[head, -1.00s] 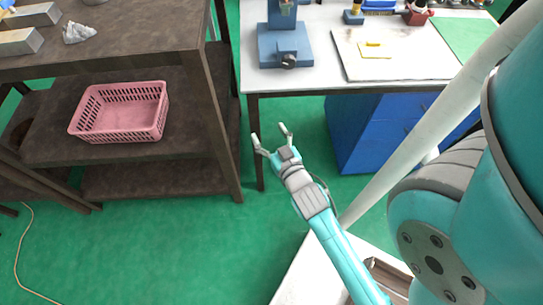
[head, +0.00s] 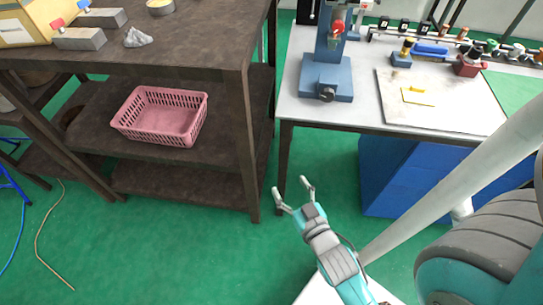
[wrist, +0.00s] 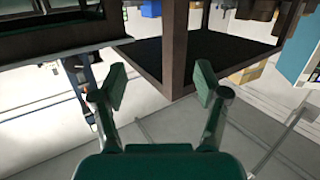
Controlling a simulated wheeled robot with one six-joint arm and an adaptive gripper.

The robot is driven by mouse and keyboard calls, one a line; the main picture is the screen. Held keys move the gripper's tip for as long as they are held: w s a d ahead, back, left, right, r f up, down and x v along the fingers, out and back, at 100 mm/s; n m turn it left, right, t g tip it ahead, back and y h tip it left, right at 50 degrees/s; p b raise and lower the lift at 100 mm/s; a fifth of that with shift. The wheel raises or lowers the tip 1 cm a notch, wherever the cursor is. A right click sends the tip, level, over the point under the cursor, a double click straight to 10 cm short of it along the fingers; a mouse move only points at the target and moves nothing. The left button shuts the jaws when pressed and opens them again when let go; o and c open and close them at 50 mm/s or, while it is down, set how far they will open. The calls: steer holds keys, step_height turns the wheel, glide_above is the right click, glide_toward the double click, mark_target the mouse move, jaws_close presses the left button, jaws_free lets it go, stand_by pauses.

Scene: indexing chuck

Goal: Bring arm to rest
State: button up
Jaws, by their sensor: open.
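My gripper (head: 294,193) is open and empty in the head view. It hangs in free air in front of the gap between the brown shelf and the white workbench, its fingers pointing away from me. In the wrist view my gripper (wrist: 160,90) shows two spread fingers with nothing between them. A dark post and dark shelf boards lie beyond the fingers there. My arm reaches up from the bottom of the head view.
A brown shelf (head: 190,60) stands at left with a pink basket (head: 163,115) on its middle board. A white workbench (head: 355,113) at right bears a blue press-like device (head: 326,78) and a pale board (head: 440,112). A blue cabinet (head: 390,180) is below. Green floor (head: 150,240) is open at left.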

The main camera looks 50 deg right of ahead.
steer(key=s+a+r+n+y, duration=0.3)
steer(key=s+a+y, duration=0.4)
steer(key=s+a, duration=0.6)
steer(key=shift+s+a+r+n, duration=0.2)
steer(key=shift+s+n, duration=0.7)
steer(key=shift+s, duration=1.15)
stand_by(1.6)
